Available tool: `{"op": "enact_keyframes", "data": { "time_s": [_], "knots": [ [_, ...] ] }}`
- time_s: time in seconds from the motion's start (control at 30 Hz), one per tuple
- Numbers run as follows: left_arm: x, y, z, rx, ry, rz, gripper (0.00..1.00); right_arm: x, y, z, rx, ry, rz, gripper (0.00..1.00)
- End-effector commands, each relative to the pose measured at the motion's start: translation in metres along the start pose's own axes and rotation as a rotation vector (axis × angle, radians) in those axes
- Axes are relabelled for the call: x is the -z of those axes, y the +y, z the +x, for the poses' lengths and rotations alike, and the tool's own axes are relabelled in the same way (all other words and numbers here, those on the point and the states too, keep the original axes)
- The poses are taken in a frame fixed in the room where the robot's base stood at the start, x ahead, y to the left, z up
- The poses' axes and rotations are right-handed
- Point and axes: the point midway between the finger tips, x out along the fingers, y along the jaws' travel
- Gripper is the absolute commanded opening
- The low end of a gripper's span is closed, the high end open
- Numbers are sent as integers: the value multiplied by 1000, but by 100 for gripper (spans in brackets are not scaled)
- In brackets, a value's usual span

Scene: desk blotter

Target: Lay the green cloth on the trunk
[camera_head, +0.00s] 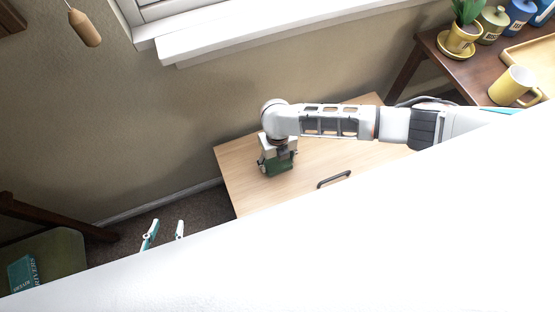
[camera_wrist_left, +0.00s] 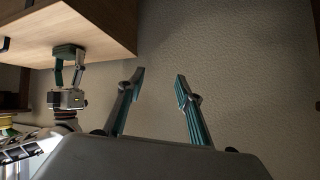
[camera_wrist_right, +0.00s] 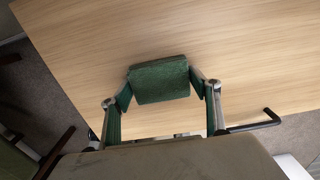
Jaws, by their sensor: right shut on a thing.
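The green cloth, a small folded-looking block (camera_wrist_right: 160,80), is between the two fingers of my right gripper (camera_wrist_right: 161,84), which is shut on it. In the head view the cloth (camera_head: 279,168) shows under my right wrist, over the pale wooden top of the trunk (camera_head: 240,180). In the left wrist view the cloth (camera_wrist_left: 68,50) is right at the wood surface; I cannot tell whether it presses on it. My left gripper (camera_head: 166,228) is open and empty, left of the trunk over the dark floor. Its spread fingers show in the left wrist view (camera_wrist_left: 160,85).
A dark handle (camera_head: 334,179) sits at the trunk's near side. A brown table (camera_head: 430,62) at the upper right holds a yellow mug (camera_head: 512,86), a potted plant (camera_head: 464,30) and jars. A green-seated chair with a teal book (camera_head: 23,273) is at lower left.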

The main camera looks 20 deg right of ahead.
Motion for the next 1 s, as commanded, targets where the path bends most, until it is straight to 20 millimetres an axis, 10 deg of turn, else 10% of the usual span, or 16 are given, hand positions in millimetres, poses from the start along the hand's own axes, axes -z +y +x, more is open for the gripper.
{"op": "enact_keyframes", "data": {
  "time_s": [0.1,0.13,0.2,0.63,1.0],
  "knots": [
    [-7,2,0,-3,-11,-1,35,1,0,5,0,2,0,42],
    [-6,2,-1,-2,-11,-1,35,1,0,4,0,2,0,67],
    [-7,1,-1,-1,-13,-1,35,0,0,4,0,1,0,78],
    [0,-1,-1,9,-4,-13,35,-1,0,-6,0,-3,0,78],
    [-2,-8,-11,19,-27,-8,35,-4,0,-80,0,-10,-2,78]
  ]
}}
